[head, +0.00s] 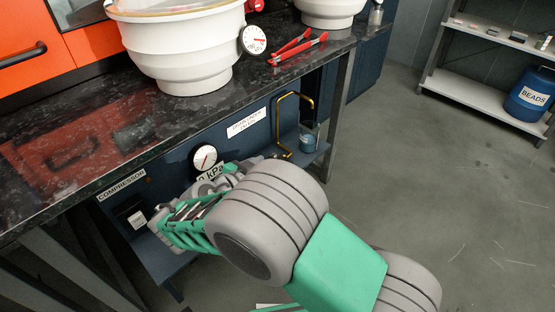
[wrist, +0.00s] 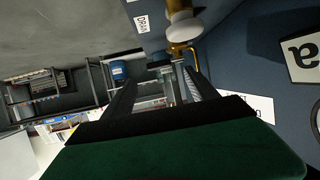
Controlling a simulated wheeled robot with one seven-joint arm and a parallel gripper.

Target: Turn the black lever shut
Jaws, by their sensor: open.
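In the wrist view a brass-coloured valve fitting (wrist: 184,31) comes off the dark blue panel near the top centre. A small dark piece (wrist: 159,64) beside the fitting looks like the black lever; its exact angle is hard to tell. My gripper (wrist: 156,76) is open, with its two fingers reaching toward that dark piece. I cannot tell whether either finger touches it. In the head view my gripper (head: 182,215) is in front of the compressor panel below the bench, and my arm hides the lever there.
A round gauge (head: 205,158) and a bent brass pipe (head: 308,98) over a small cup (head: 309,138) are close to my arm. The dark bench top (head: 130,125) overhangs the panel and carries a white tub (head: 185,55). Open floor (head: 420,190) lies to the right.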

